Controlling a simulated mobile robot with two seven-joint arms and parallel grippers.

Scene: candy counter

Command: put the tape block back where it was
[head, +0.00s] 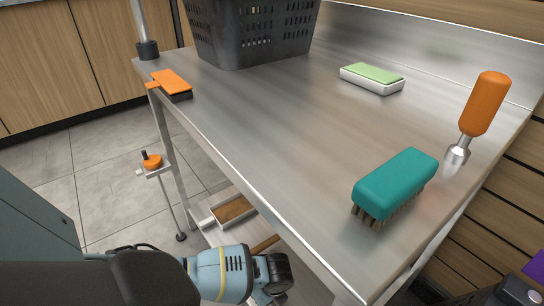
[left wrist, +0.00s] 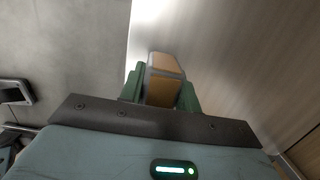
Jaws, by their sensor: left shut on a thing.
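The tape block (left wrist: 164,86), tan with a grey edge, is between the green fingers of my left gripper (left wrist: 160,95) in the left wrist view. The gripper is shut on it, and the fingers cover its sides. Behind it are a bright edge and a brownish, blurred surface. I cannot tell whether the block touches that surface. In the head view my left arm shows at the bottom, but its fingers and the block cannot be made out.
A tray (head: 225,209) lies below. The counter's middle is clear.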

